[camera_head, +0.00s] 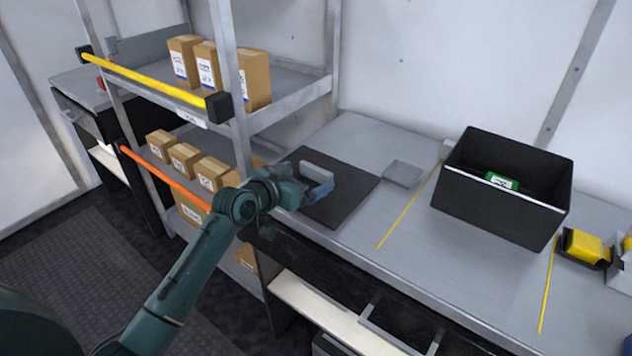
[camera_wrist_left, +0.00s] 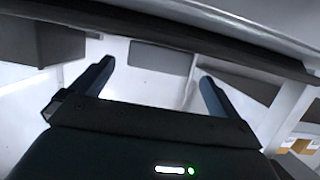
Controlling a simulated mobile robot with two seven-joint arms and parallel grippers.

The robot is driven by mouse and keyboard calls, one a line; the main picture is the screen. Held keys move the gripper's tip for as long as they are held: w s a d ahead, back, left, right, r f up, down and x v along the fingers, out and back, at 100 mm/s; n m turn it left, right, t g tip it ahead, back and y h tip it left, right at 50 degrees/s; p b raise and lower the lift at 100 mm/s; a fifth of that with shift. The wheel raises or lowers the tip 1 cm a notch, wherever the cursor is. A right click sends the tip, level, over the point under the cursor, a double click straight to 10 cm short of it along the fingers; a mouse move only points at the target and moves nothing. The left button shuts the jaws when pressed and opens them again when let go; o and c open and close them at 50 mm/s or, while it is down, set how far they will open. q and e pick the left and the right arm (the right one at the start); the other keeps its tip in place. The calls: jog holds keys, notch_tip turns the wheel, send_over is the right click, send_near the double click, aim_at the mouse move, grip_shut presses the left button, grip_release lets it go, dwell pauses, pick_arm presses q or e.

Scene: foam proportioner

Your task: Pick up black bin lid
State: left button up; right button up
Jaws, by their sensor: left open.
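The black bin lid (camera_head: 350,199) lies flat on the grey workbench, left of the bin. A light grey handle (camera_head: 316,171) stands up from it. My left gripper (camera_head: 320,190) is at the handle's near side, over the lid, and looks empty. In the left wrist view its two fingers (camera_wrist_left: 155,80) are spread apart. A grey rectangle shows beyond them there, and I cannot tell what it is. Whether the fingers touch the handle is unclear. The arm hides part of the lid's left side. My right gripper is not in view.
An open black bin (camera_head: 500,212) with a green item (camera_head: 501,181) inside stands to the right. A small grey plate (camera_head: 403,174) lies between lid and bin. A metal shelf rack (camera_head: 240,130) with cardboard boxes stands close left of the lid. Yellow lines mark the bench.

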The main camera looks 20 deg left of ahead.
aim_at(314, 172)
pick_arm(q)
jog(key=shift+x, duration=2.75)
jog(key=shift+s, duration=0.1)
jog(key=shift+c, duration=0.2)
jog(key=c, duration=0.9)
